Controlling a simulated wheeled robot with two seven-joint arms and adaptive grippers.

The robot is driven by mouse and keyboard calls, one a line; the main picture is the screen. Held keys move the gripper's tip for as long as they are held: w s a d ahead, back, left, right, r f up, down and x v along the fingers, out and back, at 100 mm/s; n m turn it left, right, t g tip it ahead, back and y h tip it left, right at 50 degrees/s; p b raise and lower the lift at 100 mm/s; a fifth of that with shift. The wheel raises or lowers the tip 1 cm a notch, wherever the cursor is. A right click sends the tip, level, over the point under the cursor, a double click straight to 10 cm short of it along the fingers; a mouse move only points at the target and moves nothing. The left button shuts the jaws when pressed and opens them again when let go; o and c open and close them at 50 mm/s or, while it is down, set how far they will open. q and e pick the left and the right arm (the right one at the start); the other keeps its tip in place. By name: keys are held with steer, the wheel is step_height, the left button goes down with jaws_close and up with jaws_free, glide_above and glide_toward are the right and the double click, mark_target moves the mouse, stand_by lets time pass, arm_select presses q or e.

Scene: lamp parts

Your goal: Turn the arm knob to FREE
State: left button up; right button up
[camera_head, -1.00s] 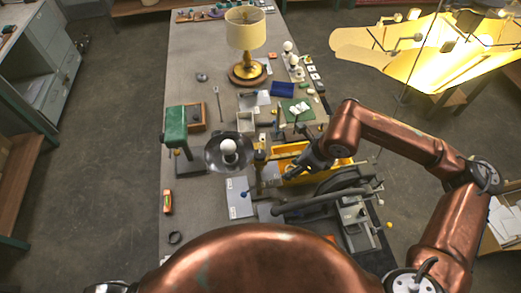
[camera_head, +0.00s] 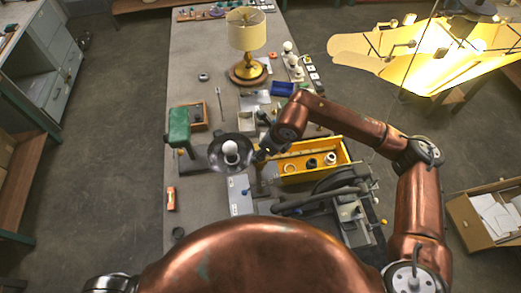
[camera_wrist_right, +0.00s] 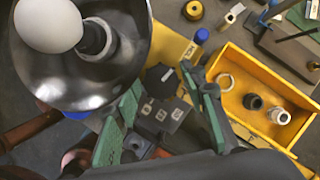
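The lamp head, a metal reflector bowl (camera_head: 213,158) with a white bulb (camera_head: 231,150), stands near the table's middle. It fills the upper left of the right wrist view (camera_wrist_right: 125,75). A dark faceted knob (camera_wrist_right: 160,82) shows beside the bowl, with a grey plate bearing small marked squares (camera_wrist_right: 162,115) next to it. The marks are too small to read. My right gripper (camera_wrist_right: 162,78) has its green-padded fingers apart, one on each side of the knob; contact is not clear. My left gripper is out of view.
A yellow bin (camera_head: 293,172) with small parts lies right of the bowl. A green-topped stand (camera_head: 179,127) is to its left. The table's left strip is mostly clear.

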steer(key=c, duration=0.9)
steer(key=shift+f, duration=0.1)
